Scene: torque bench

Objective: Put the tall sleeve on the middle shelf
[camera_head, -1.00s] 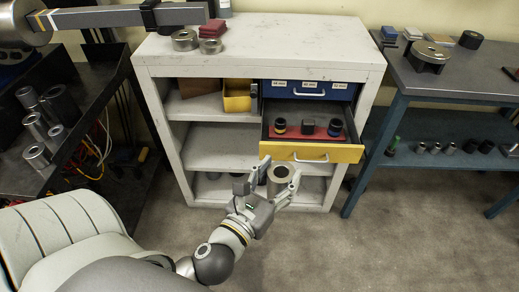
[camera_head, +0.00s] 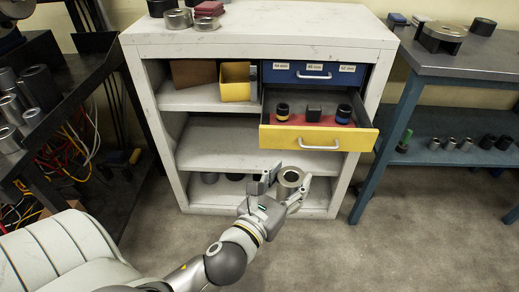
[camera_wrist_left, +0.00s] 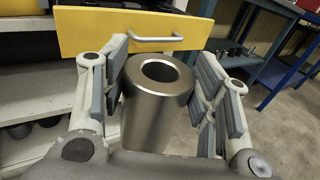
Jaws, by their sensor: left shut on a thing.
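The tall sleeve is a grey metal cylinder with a round bore. My left gripper (camera_head: 283,182) is shut on the tall sleeve (camera_head: 290,177) and holds it upright in front of the shelf unit, below the open yellow drawer. In the left wrist view the sleeve (camera_wrist_left: 155,105) stands between the padded fingers of the gripper (camera_wrist_left: 160,90). The middle shelf (camera_head: 225,157) of the white unit is bare at the left and centre; its right part lies behind the drawer. My right gripper is not in view.
The yellow-fronted drawer (camera_head: 318,137) stands open, holding dark inserts, and overhangs the right side. A blue drawer (camera_head: 313,74) above it is shut. A yellow bin (camera_head: 235,91) is on the upper shelf. A workbench (camera_head: 450,83) stands right, a dark rack (camera_head: 60,130) left.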

